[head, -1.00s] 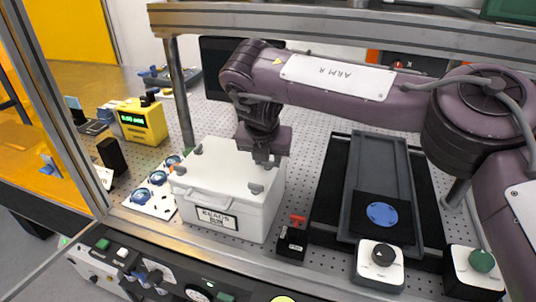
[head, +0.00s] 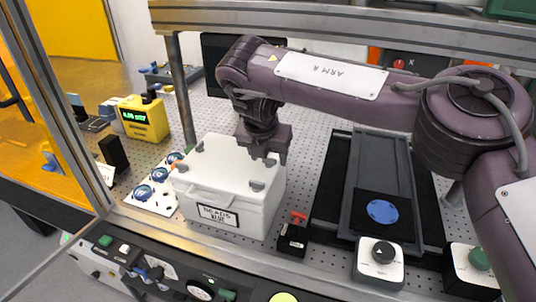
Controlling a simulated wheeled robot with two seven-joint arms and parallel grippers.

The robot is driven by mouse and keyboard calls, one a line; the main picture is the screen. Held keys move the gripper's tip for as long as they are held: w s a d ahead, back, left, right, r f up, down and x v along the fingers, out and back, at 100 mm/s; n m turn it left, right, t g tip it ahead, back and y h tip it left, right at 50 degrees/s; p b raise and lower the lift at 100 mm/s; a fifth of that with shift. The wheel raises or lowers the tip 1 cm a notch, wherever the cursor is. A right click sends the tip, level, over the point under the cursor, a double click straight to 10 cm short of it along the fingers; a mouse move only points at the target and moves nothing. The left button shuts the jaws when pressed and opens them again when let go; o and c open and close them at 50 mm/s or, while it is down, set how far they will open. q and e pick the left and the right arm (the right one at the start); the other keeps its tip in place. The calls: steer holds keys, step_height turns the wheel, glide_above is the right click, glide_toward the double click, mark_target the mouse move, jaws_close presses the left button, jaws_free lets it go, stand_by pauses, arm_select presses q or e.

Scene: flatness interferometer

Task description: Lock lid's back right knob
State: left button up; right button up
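A white lidded box (head: 228,205) with a "BEADS BLUE" label stands on the perforated table. Grey knobs sit at its lid corners: the back left knob (head: 200,147), the front left knob (head: 182,168) and the front right knob (head: 257,186). My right gripper (head: 270,161) points down over the lid's back right corner. It hides the back right knob, so I cannot tell how that knob is turned or whether the fingers grip it. The finger gap is too small and dark to read. My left gripper is out of view.
Blue round parts lie on a white plate (head: 156,198) left of the box. A red-handled black block (head: 293,238) stands close to its right. A dark tray (head: 376,180) lies further right. A metal post (head: 182,95) rises behind the box, and a frame rail crosses above.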

steer(key=v, duration=0.7)
steer(key=shift+r+b, duration=0.35)
steer(key=shift+b, duration=0.05)
